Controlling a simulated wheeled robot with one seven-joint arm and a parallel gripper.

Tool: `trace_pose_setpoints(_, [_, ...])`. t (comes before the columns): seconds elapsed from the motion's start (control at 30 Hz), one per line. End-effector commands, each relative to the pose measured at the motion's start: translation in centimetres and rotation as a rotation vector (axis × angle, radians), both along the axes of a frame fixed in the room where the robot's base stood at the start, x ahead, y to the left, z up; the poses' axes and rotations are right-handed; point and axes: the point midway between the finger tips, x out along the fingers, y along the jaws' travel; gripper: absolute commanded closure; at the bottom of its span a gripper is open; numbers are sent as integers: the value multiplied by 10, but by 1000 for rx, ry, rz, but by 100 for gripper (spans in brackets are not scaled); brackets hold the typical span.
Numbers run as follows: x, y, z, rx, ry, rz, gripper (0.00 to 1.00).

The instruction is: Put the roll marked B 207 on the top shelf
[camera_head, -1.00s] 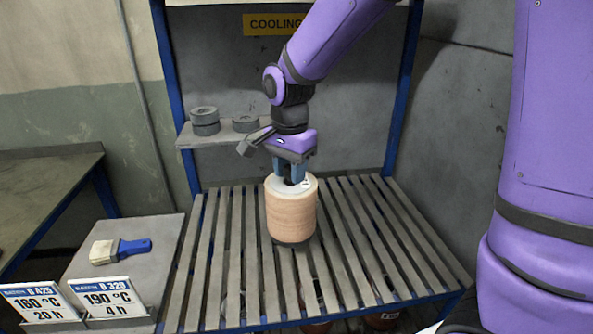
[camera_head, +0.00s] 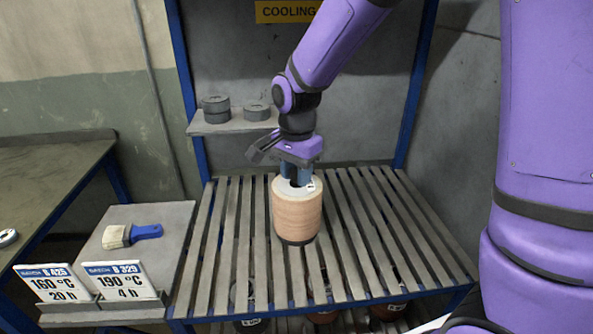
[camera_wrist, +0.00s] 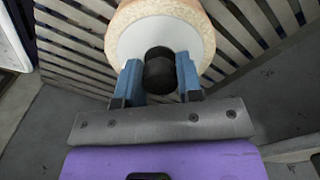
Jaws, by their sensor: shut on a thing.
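A pale orange-tan roll (camera_head: 297,214) with a light top face and a dark bottom edge stands upright at the slatted top shelf (camera_head: 236,240). A small tag with unreadable marking shows on its top. My gripper (camera_head: 296,176) is above the roll, with its blue fingers down at the top centre. In the wrist view the fingers (camera_wrist: 160,82) close on the dark core of the roll (camera_wrist: 203,27). I cannot tell whether the roll's bottom touches the slats.
Several dark rolls with tags, one of them here (camera_head: 250,305), stand below the slats. Grey discs (camera_head: 216,108) sit on a small side ledge (camera_head: 236,127). A brush (camera_head: 132,234) and batch signs (camera_head: 120,280) are on the left stand. Slats around the roll are bare.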

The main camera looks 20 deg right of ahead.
Motion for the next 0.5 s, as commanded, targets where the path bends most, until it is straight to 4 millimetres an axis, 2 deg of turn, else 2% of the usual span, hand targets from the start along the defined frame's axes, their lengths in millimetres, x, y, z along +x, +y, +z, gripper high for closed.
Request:
trace_pose_setpoints(0.03, [0,0,-1,0,0,0,62])
trace_pose_setpoints(0.1, [0,0,0,0,0,0,46])
trace_pose_setpoints(0.13, [0,0,0,0,0,0,41])
trace_pose_setpoints(0.5, [0,0,5,1,-1,0,41])
